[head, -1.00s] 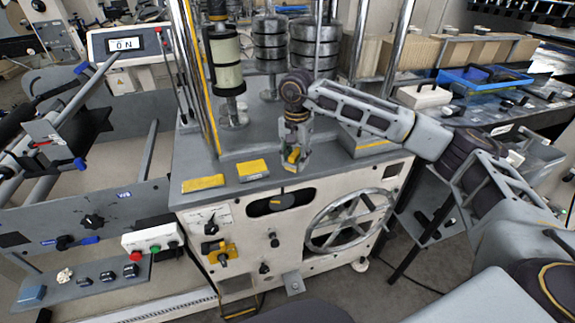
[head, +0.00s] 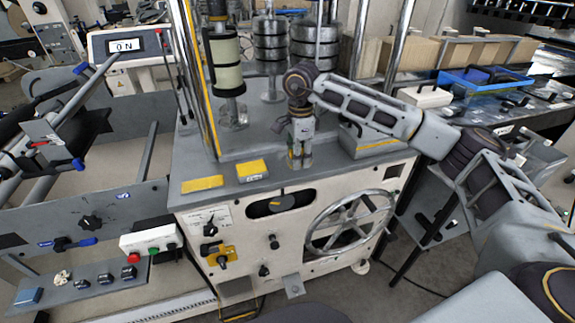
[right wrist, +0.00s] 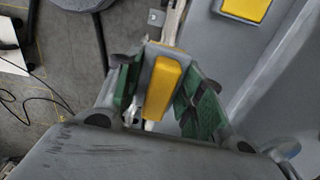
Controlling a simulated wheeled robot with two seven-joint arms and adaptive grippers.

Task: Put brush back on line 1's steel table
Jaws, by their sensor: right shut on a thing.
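My right gripper (head: 300,163) is low over the front edge of the grey machine top (head: 225,160). In the right wrist view, its green-padded fingers (right wrist: 162,92) are shut on a grey block with a yellow face (right wrist: 163,85). I cannot tell whether this block is the brush. In the head view the gripper mostly hides it. I cannot make out a brush elsewhere. A metal table (head: 493,103) stands at the right, with several dark-handled things on it; I cannot tell whether it is line 1's. My left gripper is not in view.
Two yellow-topped blocks (head: 203,184) (head: 252,169) lie on the front edge of the machine top, left of my gripper. Chrome posts, a cream roll (head: 227,66) and stacked metal discs (head: 270,45) rise behind. A handwheel (head: 350,222) is on the front panel.

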